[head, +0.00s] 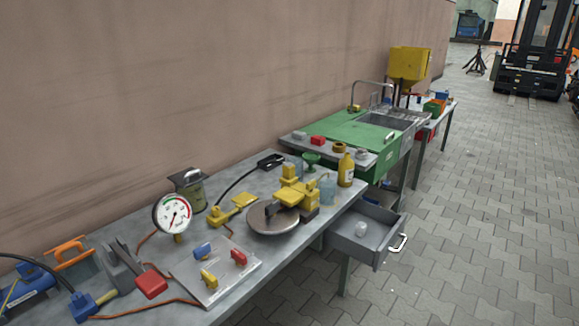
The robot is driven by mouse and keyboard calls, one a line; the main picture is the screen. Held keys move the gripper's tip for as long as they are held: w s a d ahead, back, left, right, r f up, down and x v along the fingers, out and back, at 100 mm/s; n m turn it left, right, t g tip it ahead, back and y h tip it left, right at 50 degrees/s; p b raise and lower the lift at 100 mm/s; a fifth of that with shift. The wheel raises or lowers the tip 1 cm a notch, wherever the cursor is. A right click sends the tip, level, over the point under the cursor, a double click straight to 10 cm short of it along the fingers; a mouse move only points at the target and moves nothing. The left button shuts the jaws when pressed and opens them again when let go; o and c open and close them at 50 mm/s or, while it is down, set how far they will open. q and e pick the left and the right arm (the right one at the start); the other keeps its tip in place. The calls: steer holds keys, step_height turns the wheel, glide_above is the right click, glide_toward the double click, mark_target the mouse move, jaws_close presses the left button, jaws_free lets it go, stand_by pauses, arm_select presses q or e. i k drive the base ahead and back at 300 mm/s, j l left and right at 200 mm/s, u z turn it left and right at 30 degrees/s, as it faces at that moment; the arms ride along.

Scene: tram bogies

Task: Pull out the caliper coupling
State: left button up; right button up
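A yellow caliper (297,193) sits over a round grey disc (268,220) on the workbench. Left of it, a yellow coupling (222,214) lies at the end of a black hose (240,185) running to a black piece near the wall. A second coupling, blue with a yellow part (83,304), lies at the bench's near left, with a black hose coming from the left edge. I cannot tell for sure which is the caliper coupling, or whether either is plugged in. Neither of my grippers is in view.
A pressure gauge (173,213) stands near a plate (214,272) with blue, red and yellow blocks. An open drawer (367,233) juts out from the bench's right side. A yellow bottle (346,169) stands by the far edge. The paved floor (460,220) on the right is clear.

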mark_target(288, 168)
steer(key=i+l, duration=0.35)
steer(key=i+l+u, duration=0.15)
steer(key=i+l, duration=0.55)
steer(key=l, duration=0.15)
steer(key=i+l+u, duration=0.1)
steer(key=i+l, duration=0.25)
steer(key=i+l+u, duration=0.1)
steer(key=i+l, duration=0.25)
steer(key=l, duration=0.2)
steer(key=i+l, duration=0.3)
steer(key=l, duration=0.15)
